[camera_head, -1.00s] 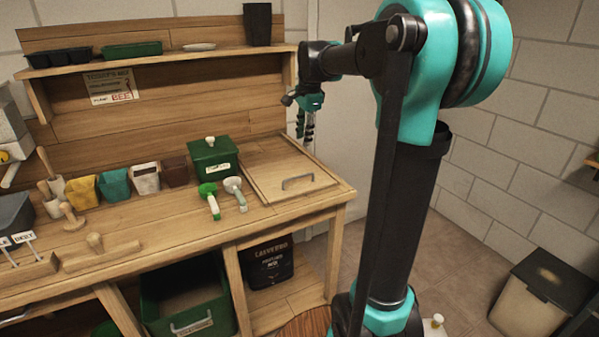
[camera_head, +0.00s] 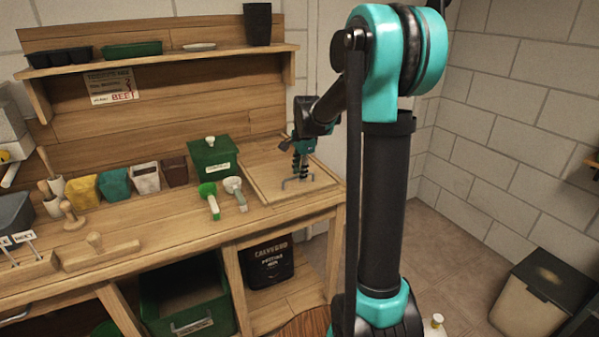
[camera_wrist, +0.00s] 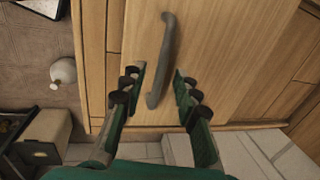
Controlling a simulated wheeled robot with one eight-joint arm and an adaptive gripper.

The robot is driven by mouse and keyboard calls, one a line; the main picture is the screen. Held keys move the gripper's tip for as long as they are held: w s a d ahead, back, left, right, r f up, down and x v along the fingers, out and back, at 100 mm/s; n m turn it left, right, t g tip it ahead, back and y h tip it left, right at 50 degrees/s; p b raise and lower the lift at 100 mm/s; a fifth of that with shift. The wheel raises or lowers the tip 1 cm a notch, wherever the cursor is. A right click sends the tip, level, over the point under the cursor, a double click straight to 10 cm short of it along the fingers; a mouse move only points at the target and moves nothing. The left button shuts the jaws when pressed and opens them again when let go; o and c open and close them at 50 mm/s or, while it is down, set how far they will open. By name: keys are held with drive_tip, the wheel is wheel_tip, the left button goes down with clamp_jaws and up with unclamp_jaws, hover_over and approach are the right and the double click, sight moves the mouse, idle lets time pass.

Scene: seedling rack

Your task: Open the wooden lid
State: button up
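The wooden lid (camera_head: 262,176) lies flat and closed in the right end of the bench top. Its grey metal bar handle (camera_head: 297,183) is near the lid's front edge. In the wrist view the handle (camera_wrist: 163,62) runs up the middle of the wooden lid (camera_wrist: 230,50). My gripper (camera_head: 299,172) is over the lid, close to the handle. In the wrist view my gripper (camera_wrist: 158,80) is open, with one finger on each side of the handle's lower end. I cannot tell how much height separates the fingertips from the handle.
A green box (camera_head: 212,156) stands just left of the lid. A shelf (camera_head: 160,59) runs above the back. A bin (camera_head: 540,295) stands on the floor at right.

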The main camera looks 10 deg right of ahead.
drive_tip(key=shift+c, duration=0.4)
clamp_jaws()
drive_tip(key=w+a, duration=0.2)
drive_tip(key=w, duration=0.5)
drive_tip(key=w+a, duration=0.2)
drive_tip(key=w, duration=0.5)
drive_tip(key=w+a, duration=0.3)
drive_tip(key=w, duration=0.5)
drive_tip(key=shift+o, duration=0.4)
unclamp_jaws()
wheel_tip(320, 180, up, 12)
drive_tip(key=s, duration=0.2)
drive_tip(key=shift+d+f, duration=0.15)
drive_tip(key=shift+d, duration=0.15)
